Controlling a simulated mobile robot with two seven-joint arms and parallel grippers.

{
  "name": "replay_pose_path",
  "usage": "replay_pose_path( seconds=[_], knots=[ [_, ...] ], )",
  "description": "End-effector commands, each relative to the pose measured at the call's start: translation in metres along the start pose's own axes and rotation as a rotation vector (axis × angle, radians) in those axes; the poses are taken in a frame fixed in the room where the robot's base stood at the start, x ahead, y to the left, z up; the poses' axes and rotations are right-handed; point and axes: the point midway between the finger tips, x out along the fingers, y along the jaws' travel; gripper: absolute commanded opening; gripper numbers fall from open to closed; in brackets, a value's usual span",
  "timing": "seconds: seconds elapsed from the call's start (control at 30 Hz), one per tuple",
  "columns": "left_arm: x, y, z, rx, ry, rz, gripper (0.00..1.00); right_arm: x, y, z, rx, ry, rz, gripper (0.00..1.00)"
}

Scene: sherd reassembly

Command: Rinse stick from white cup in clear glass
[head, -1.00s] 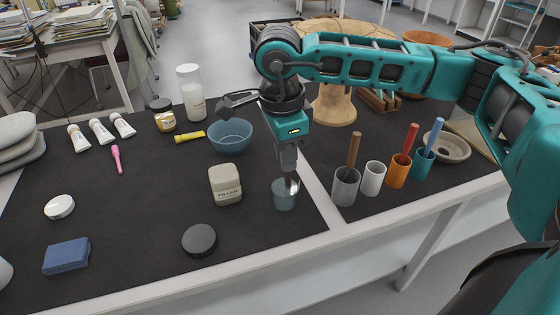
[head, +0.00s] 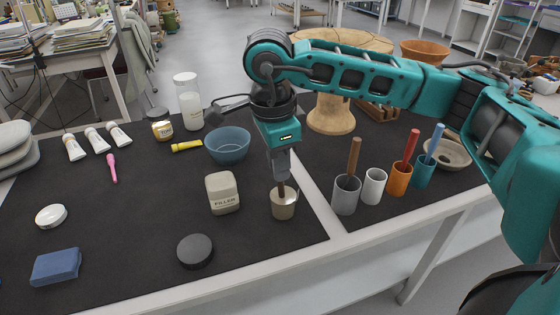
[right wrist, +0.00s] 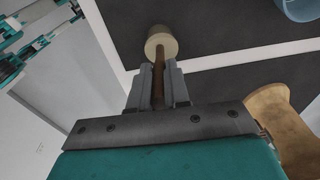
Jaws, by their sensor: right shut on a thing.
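My right gripper (head: 281,178) points down and is shut on a brown stick (right wrist: 158,78). The stick's lower end goes into the clear glass (head: 284,207), which stands on the dark mat and holds cloudy beige liquid. In the right wrist view the glass (right wrist: 161,42) is beyond the fingertips, with the stick running from between the fingers into it. The white cup (head: 373,187) stands to the right with no stick in it. My left gripper is out of view.
A grey cup (head: 345,197) with a brown stick, an orange cup (head: 398,180) with a red stick and a teal cup (head: 424,172) with a blue stick stand nearby. A filler jar (head: 222,194) is left of the glass; a blue bowl (head: 228,146) is behind.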

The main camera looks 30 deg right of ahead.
Motion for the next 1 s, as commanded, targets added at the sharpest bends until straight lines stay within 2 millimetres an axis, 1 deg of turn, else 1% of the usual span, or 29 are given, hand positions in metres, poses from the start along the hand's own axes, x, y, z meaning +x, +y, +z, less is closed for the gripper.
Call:
replay_pose_path(
  seconds=[0.13, 0.27, 1.0],
  knots=[
    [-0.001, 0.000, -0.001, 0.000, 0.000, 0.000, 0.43, -0.001, 0.000, 0.000, 0.000, 0.000, 0.000, 0.00],
    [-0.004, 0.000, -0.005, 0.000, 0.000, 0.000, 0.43, -0.008, 0.000, 0.000, -0.001, -0.001, 0.000, 0.00],
    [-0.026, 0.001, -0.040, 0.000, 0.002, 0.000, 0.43, -0.068, 0.000, 0.000, -0.001, -0.001, -0.001, 0.00]
  ],
)
